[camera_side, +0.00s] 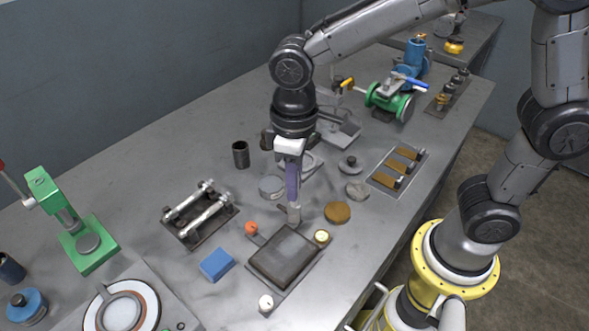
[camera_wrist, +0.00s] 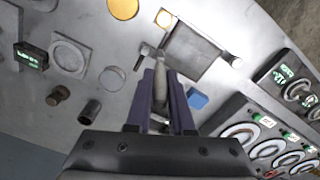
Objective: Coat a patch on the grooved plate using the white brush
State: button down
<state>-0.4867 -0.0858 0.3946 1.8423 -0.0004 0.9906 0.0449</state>
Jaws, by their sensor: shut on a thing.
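The dark rectangular plate (camera_side: 285,257) lies on the bench in the lower middle of the side view; it also shows upper right of centre in the wrist view (camera_wrist: 192,50). Its grooves are too small to make out. My gripper (camera_side: 293,200) points down beside the plate's far edge. Its purple fingers are shut on a pale, narrow thing, seemingly the white brush (camera_side: 294,214), which also shows between the fingers in the wrist view (camera_wrist: 159,88). The fingers hide part of it. I cannot tell whether its lower end touches the plate.
A rack with metal rods (camera_side: 200,212) stands further left.

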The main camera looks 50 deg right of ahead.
jog(key=shift+f, duration=0.5)
jog(key=shift+a+f, duration=0.5)
jog(key=shift+a, duration=5.3)
jog(key=shift+s+d, duration=1)
jog(key=shift+d, duration=4.9)
jog(key=s+a, duration=0.3)
jog(key=a, duration=0.9)
jog(key=shift+d, duration=5.9)
notch_tip(320, 180, up, 8)
jog(key=shift+w, duration=0.15)
